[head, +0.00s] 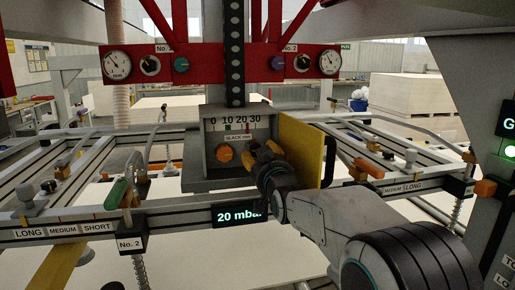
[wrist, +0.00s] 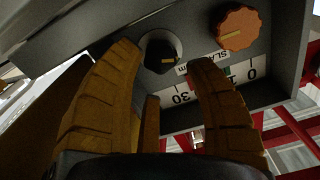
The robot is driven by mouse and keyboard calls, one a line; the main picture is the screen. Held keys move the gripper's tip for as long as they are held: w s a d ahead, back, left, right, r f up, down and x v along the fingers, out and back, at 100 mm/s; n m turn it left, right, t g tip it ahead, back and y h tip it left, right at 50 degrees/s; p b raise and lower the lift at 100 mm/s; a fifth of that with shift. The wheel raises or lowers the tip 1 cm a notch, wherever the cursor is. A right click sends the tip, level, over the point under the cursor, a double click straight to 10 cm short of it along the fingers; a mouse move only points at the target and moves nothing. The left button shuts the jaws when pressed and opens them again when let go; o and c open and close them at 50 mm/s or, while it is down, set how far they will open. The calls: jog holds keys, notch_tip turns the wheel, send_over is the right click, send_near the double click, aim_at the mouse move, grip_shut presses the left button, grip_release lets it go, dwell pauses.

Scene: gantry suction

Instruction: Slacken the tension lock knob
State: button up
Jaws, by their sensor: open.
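A grey box (head: 192,172) with a slack scale sits at the middle of the gantry in the head view. It bears an orange scalloped knob (head: 224,154) at its lower left, which also shows at the upper right of the wrist view (wrist: 237,28). A smaller black knob (wrist: 161,55) with a pale pointer mark shows in the wrist view. I cannot read which of them is the tension lock. My gripper (head: 262,152) is open in front of the box's right half, hiding the black knob in the head view. In the wrist view its yellow fingers (wrist: 165,58) stand to either side of the black knob; contact is unclear.
A yellow door (head: 301,145) with a black handle (head: 329,160) stands open just right of my gripper. A red gauge panel (head: 210,64) crosses above. A rail with a "20 mbar" display (head: 239,216) runs below, and a green lever (head: 117,194) stands at left.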

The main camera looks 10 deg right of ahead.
jog(key=shift+w+p, duration=0.65)
jog(key=shift+w, duration=1.15)
jog(key=shift+c, duration=0.2)
jog(key=shift+r, duration=0.1)
jog(key=c, duration=0.9)
jog(key=shift+o, duration=0.2)
jog(key=shift+n+b, duration=0.3)
jog(key=shift+b, duration=0.4)
jog(key=shift+n+b, duration=0.3)
jog(key=shift+n, duration=0.2)
jog(key=shift+r, duration=0.1)
jog(key=o, duration=0.9)
jog(key=shift+s, duration=0.1)
jog(key=s, duration=1.1)
jog(key=shift+s, duration=0.4)
